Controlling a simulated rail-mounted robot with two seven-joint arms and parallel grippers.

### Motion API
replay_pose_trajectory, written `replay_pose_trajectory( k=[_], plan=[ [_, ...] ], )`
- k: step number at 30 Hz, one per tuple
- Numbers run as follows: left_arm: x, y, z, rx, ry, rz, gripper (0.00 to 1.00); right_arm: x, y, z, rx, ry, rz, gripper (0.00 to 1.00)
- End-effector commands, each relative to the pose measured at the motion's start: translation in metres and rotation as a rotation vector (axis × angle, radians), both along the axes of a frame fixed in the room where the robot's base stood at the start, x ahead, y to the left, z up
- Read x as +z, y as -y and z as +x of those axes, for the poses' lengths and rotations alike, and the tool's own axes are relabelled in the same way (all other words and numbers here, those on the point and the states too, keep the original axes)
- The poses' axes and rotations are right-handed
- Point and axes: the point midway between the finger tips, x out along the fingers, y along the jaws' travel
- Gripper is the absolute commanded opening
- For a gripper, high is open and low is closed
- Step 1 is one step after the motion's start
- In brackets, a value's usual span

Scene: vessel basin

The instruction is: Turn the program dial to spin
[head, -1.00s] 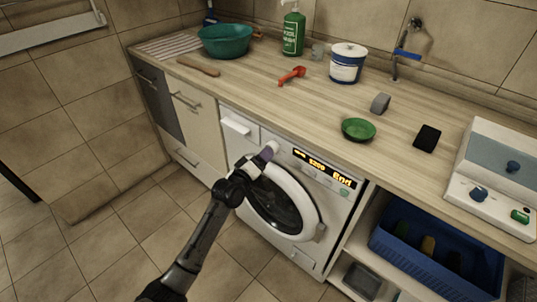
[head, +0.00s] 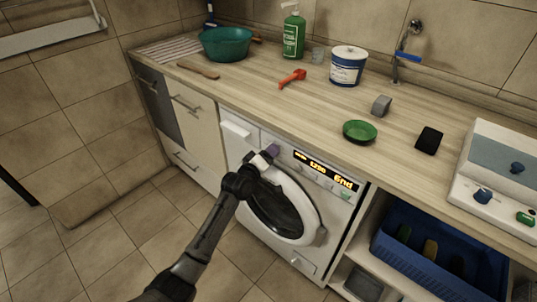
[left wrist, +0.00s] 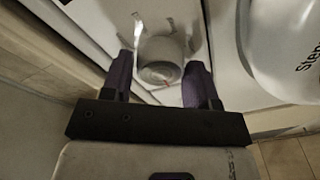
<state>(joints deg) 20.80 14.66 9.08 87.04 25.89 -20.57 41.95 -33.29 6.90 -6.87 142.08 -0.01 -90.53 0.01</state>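The washing machine (head: 232,150) is white, built in under the counter, with a lit orange display (head: 318,168) that ends in "End". Narrow gaps seem to show, so a firm grip is not visible. My right gripper is not in view.
The round door (head: 283,210) lies just below my left gripper. The counter (head: 240,90) above holds a green bowl (head: 360,132), a red tool (head: 292,78) and a white-blue tub (head: 347,66). A blue crate (head: 425,262) stands on the shelf at right.

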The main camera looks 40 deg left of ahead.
Motion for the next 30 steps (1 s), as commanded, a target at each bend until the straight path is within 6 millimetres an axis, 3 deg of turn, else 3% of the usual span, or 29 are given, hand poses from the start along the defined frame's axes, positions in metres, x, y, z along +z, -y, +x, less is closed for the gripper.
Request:
replay_pose_trajectory(
  k=[9, 19, 30],
  plan=[
    [0.0, 0.0, 0.0, 0.0, 0.0, 0.0, 0.25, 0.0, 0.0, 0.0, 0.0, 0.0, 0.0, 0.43],
    [0.001, 0.0, 0.0, -0.001, 0.001, 0.077, 0.25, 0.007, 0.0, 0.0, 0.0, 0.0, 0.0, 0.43],
    [0.001, 0.0, 0.0, -0.001, 0.009, 0.376, 0.25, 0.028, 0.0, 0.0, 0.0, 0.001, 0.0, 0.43]
  ],
)
